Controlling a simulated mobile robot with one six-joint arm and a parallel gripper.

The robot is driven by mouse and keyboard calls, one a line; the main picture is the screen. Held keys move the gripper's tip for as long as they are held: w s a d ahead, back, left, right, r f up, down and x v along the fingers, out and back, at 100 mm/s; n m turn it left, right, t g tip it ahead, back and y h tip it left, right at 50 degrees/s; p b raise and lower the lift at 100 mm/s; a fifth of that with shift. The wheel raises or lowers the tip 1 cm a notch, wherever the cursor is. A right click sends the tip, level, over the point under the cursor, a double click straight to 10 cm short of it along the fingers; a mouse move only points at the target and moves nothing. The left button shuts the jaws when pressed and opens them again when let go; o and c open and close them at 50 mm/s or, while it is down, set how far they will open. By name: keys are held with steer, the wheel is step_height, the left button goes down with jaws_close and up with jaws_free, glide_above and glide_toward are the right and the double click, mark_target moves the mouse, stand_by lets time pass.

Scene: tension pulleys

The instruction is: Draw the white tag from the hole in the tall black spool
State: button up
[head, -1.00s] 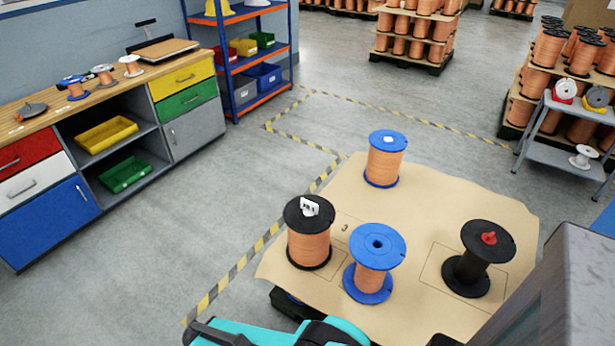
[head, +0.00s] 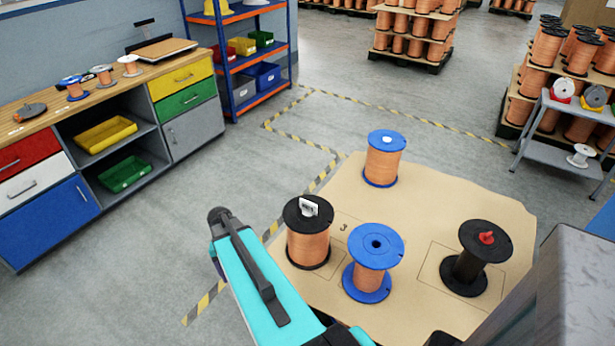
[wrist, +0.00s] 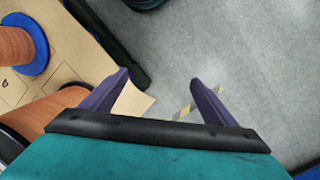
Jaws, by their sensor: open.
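The tall black spool (head: 308,248), wound with copper, stands upright on the cardboard in the head view. The white tag (head: 309,206) sticks up from the hole in its top flange. My teal arm (head: 262,285) is left of and in front of it; the gripper's fingers do not show there. In the wrist view my gripper (wrist: 160,77) is open, its two purple fingers apart with nothing between them. A copper-wound spool (wrist: 52,112) with a dark flange lies left of the fingers there; its top and any tag are out of view.
A blue spool (head: 368,284) stands close to the right of the black spool, another blue spool (head: 384,165) behind. A bare black spool (head: 468,268) with a red piece (head: 487,238) in its top is further right. Open floor (head: 160,255) lies left of the pallet.

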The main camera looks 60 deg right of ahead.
steer(key=d+r+m+t+h, duration=0.1)
steer(key=d+r+m, duration=0.1)
steer(key=d+r, duration=0.55)
steer(key=d+r+m, duration=0.3)
steer(key=d+r, duration=0.2)
steer(key=d, duration=0.5)
step_height(320, 180, up, 11)
steer(key=m+h+p, duration=0.1)
steer(key=m, duration=0.3)
glide_above(308, 202)
steer(key=a, duration=0.2)
steer(key=shift+d+f+t, duration=0.1)
steer(key=shift+f+t, duration=0.05)
steer(key=shift+t, duration=0.25)
steer(key=shift+f+n, duration=0.1)
steer(key=shift+n, duration=0.2)
steer(key=shift+d+f+p, duration=0.35)
steer(key=shift+f+p, duration=0.1)
steer(key=shift+f, duration=1.8)
steer(key=shift+d+f+p, duration=0.3)
steer(key=shift+f+p, duration=0.1)
steer(key=shift+f, duration=1.85)
steer(key=shift+d+f+p, duration=0.35)
steer(key=shift+f+p, duration=0.1)
steer(key=shift+f, duration=1.8)
